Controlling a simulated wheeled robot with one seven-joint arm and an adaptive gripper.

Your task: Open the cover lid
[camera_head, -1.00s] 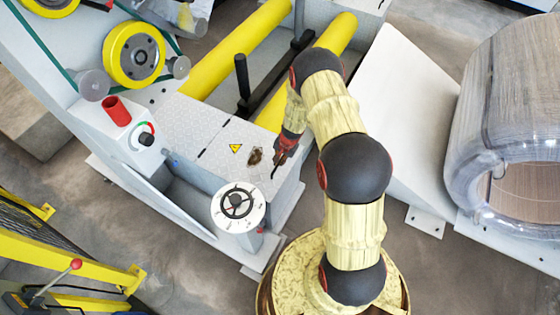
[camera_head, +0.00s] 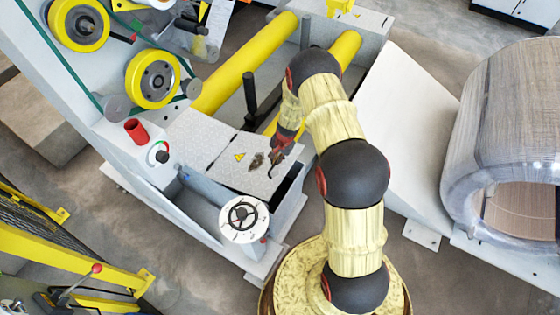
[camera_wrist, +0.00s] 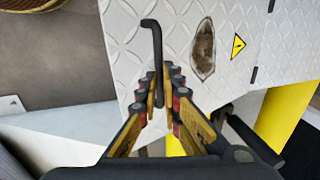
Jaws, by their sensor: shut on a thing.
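The cover lid (camera_head: 225,168) is a light grey tread plate with a yellow warning triangle and a brown worn patch. It is tilted up a little, with a dark gap (camera_head: 287,190) under its right edge. A thin black bent handle (camera_wrist: 156,45) stands on the lid near its edge; the lid (camera_wrist: 185,25) fills the upper middle of the wrist view. My gripper (camera_head: 277,160) is at this handle. In the wrist view my gripper (camera_wrist: 162,88) is shut on the handle's lower end, and the fingers hide part of it.
A white handwheel (camera_head: 243,217) and a red cylinder (camera_head: 136,131) are near the lid. Yellow rollers (camera_head: 243,65) and a black upright lever (camera_head: 250,92) stand behind it. A wrapped coil (camera_head: 480,130) is at the right.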

